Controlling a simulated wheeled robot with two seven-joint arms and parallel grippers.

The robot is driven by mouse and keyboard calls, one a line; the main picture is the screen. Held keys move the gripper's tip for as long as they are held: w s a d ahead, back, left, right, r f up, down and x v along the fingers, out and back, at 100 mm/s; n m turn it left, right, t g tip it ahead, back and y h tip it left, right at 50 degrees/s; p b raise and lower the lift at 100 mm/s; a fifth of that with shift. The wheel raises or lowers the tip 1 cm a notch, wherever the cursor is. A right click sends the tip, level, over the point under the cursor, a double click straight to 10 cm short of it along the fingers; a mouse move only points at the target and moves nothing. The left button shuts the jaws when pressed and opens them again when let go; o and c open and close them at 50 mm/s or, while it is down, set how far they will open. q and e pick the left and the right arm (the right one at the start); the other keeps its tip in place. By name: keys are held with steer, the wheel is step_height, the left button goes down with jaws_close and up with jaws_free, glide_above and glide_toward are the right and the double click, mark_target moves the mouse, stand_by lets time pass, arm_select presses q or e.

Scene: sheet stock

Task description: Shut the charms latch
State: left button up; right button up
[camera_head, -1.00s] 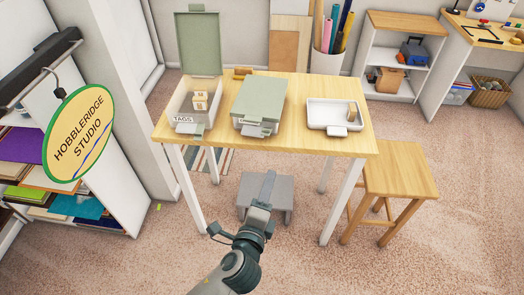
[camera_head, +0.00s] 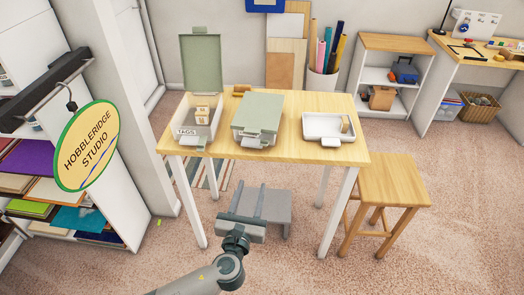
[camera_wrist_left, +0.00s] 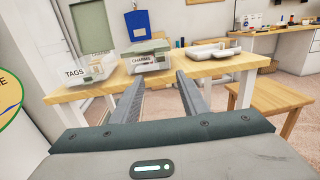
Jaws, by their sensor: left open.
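The charms box (camera_head: 258,112) is the middle box on the table, with its pale green lid down. Its latch (camera_head: 253,140) sticks out at the front edge below the lid, apparently not pressed flat. In the left wrist view the box (camera_wrist_left: 148,48) lies ahead, with its CHARMS label (camera_wrist_left: 142,61) on the front. My left gripper (camera_head: 250,187) is open and empty, in front of the table and below its top, apart from the box. Its two fingers point towards the table. My right gripper is not in view.
The wooden table (camera_head: 300,152) also bears the open TAGS box (camera_head: 188,118) at left and a white open tray (camera_head: 318,138) at right. A grey step stool (camera_head: 280,207) stands beneath. A wooden stool (camera_head: 395,180) is at right. A hanging sign (camera_head: 88,146) is at left.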

arm_select(q)
steer(key=shift+w, duration=0.1)
steer(key=p, duration=0.3)
glide_toward(265, 141)
steer(key=w, duration=0.6)
steer(key=shift+d+f, duration=0.2)
steer(key=shift+c, duration=0.6)
jaws_close()
